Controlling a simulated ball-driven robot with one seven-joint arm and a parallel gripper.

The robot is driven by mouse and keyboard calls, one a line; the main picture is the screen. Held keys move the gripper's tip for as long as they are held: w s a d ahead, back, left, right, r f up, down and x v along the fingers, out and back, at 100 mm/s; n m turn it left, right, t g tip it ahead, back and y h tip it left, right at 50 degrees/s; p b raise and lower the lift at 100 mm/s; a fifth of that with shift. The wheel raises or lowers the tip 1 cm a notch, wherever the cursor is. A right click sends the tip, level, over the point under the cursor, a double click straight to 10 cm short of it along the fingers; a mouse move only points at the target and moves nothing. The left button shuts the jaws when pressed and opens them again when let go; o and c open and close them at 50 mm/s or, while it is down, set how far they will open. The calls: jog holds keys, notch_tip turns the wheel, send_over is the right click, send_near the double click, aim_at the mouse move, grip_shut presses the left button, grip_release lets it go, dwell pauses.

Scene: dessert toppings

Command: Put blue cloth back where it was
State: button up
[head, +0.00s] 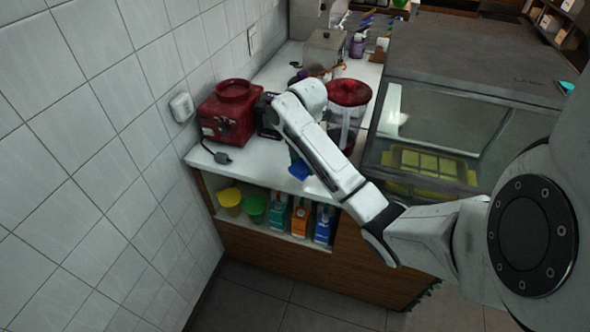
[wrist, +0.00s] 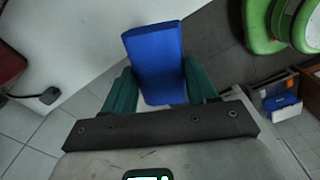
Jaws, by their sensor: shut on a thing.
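The blue cloth (wrist: 156,62) is a folded, flat-sided blue block held between the teal fingers of my gripper (wrist: 160,86) in the wrist view. My gripper is shut on it. In the head view the blue cloth (head: 299,170) shows just above the front edge of the white counter (head: 262,172), left of my arm. My arm hides most of the gripper in the head view. I cannot tell whether the cloth touches the counter.
A red machine (head: 230,116) with a cord stands on the counter's left. A red-lidded blender (head: 349,93) stands behind my arm. The shelf below holds yellow and green tubs (head: 254,207) and several bottles (head: 300,217). A glass display case (head: 440,135) is on the right.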

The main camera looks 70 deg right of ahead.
aim_at(296, 161)
jog(key=shift+w+f, duration=0.15)
jog(key=shift+f, duration=0.3)
jog(key=w+d+f+b, duration=0.4)
jog(key=f, duration=0.1)
jog(key=shift+d, duration=0.3)
jog(key=shift+w+d+f, duration=0.2)
jog(key=shift+f, duration=0.15)
jog(key=shift+w+d+f, duration=0.15)
jog(key=shift+f, duration=0.2)
jog(key=shift+f+p, duration=0.3)
jog(key=shift+f, duration=1.25)
jog(key=shift+f, duration=0.1)
jog(key=o, duration=1)
